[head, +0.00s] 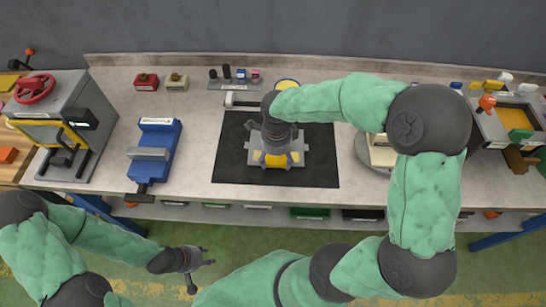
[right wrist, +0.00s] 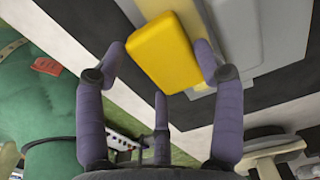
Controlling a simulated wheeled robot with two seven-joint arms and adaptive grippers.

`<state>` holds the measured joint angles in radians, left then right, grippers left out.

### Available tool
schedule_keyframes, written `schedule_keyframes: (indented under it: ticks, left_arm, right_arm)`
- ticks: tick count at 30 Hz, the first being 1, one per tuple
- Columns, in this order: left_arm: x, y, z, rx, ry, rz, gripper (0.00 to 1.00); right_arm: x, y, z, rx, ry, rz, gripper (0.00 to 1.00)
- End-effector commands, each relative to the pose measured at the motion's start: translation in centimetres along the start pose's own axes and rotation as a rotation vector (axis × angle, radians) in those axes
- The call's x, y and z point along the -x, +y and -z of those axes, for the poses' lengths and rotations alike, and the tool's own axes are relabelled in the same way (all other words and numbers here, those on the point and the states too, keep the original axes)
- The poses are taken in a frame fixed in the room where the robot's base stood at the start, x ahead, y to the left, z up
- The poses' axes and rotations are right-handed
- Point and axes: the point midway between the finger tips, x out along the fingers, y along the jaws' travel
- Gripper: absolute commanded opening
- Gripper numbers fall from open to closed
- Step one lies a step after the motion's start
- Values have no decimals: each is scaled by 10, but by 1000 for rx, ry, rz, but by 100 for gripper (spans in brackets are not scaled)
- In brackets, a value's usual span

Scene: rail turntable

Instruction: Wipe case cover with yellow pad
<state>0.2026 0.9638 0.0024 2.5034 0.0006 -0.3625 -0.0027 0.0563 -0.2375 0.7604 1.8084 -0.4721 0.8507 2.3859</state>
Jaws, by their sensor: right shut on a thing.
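The yellow pad (head: 275,160) is between the fingers of my right gripper (head: 277,150), over the grey case cover (head: 297,146) on the black mat. In the right wrist view the yellow pad (right wrist: 165,52) lies between the spread fingers, against or just above the grey cover (right wrist: 235,30); I cannot tell whether it touches. My right gripper and forearm hide part of the cover in the head view. My left gripper (head: 203,262) is in front of the bench, over the floor, empty with its fingers apart.
The black mat (head: 232,165) has bare room around the cover. A blue vise (head: 158,150) and a grey press with a red wheel (head: 65,115) stand left. A round turntable (head: 366,152) stands right, partly behind my right arm. Small blocks and tools line the bench's back.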

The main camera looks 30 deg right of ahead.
Motion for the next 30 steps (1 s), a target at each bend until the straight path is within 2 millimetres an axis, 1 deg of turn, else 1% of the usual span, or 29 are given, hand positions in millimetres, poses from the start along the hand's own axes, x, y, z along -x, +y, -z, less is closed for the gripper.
schedule_keyframes:
  ticks: [8,22,30]
  left_arm:
    - [0,0,0,0,0,0,40]
    - [-2,-1,0,0,0,0,40]
    - [-2,-1,0,0,0,0,40]
  right_arm:
    - [-1,0,3,0,2,-2,42]
    - [2,-2,28,-1,0,0,42]
    - [2,-2,30,0,-1,1,42]
